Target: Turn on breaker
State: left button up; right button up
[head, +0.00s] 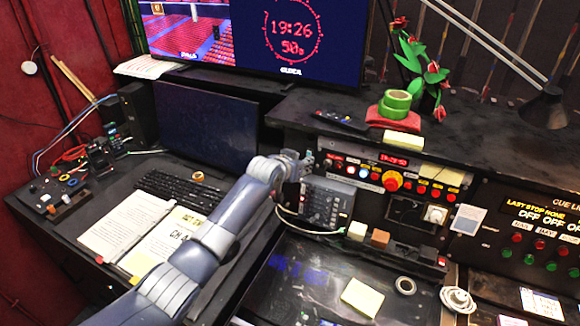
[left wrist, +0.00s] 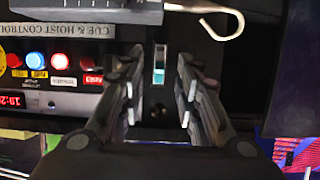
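My left gripper (head: 305,160) is at the left end of the control panel, its arm reaching up from the lower left. In the left wrist view the left gripper (left wrist: 158,92) is open, with its two dark fingers apart and nothing held. Touching cannot be made out. In the head view the gripper seems to cover this switch. Its on or off position is not clear. My right gripper is not in view.
A row of lit buttons and a red digital display (head: 394,160) lie right of the gripper. A label strip (left wrist: 58,31) and a pale hook (left wrist: 222,20) are near the fingers.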

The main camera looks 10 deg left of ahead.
pick_arm(q)
jog(key=v, duration=0.9)
jog(key=s+f+g, duration=0.2)
jog(key=s+f, duration=0.7)
jog(key=s, duration=0.1)
jog(key=s+a+f+n+g+y, duration=0.1)
jog(key=s+a+f+g, duration=0.2)
jog(key=s, duration=0.9)
jog(key=s+a+f+g+y, duration=0.1)
jog(key=s+a+f, duration=0.3)
jog(key=s, duration=0.8)
jog(key=s+a+f+n+g+y, duration=0.15)
jog(key=s+a, duration=0.25)
jog(key=s, duration=0.7)
notch_tip(320, 180, down, 34)
jog(key=s+m+g+b, duration=0.1)
jog(key=s+g+b, duration=0.1)
jog(key=b, duration=0.5)
jog(key=s+a+f+b, duration=0.1)
jog(key=s+f+b, duration=0.2)
jog(key=s+f, duration=0.5)
jog(key=s+a+f+g+b, duration=0.1)
jog(key=s+a+f+b, duration=0.1)
jog(key=s+f, duration=0.7)
notch_tip(320, 180, down, 6)
jog(key=shift+s+a+b, duration=0.2)
jog(key=shift+b, duration=0.65)
